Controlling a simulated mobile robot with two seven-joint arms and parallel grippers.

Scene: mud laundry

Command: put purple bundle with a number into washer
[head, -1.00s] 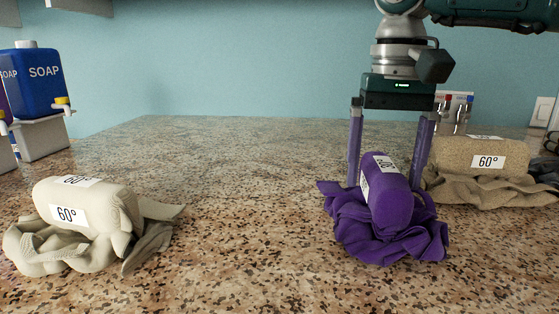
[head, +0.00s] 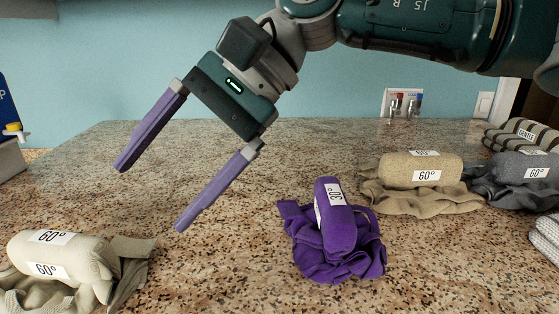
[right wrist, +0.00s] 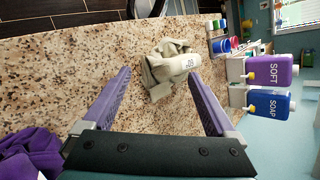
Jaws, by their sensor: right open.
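The purple bundle (head: 335,229) rests on the granite counter (head: 225,255) right of centre in the head view, with a white label reading 30°. It shows partly at the lower left of the right wrist view (right wrist: 32,152). My right gripper (head: 148,198) is open and empty, tilted, in the air up and to the left of the purple bundle. In the right wrist view its fingers frame the cream bundle (right wrist: 170,68), which lies beyond the fingertips.
The cream 60° bundle (head: 75,262) lies at front left. A tan 60° bundle (head: 420,172) and a grey 60° bundle (head: 515,178) lie at the right, near a striped bundle (head: 525,136). Soap (right wrist: 272,104) and softener (right wrist: 272,70) dispensers stand at the counter's edge.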

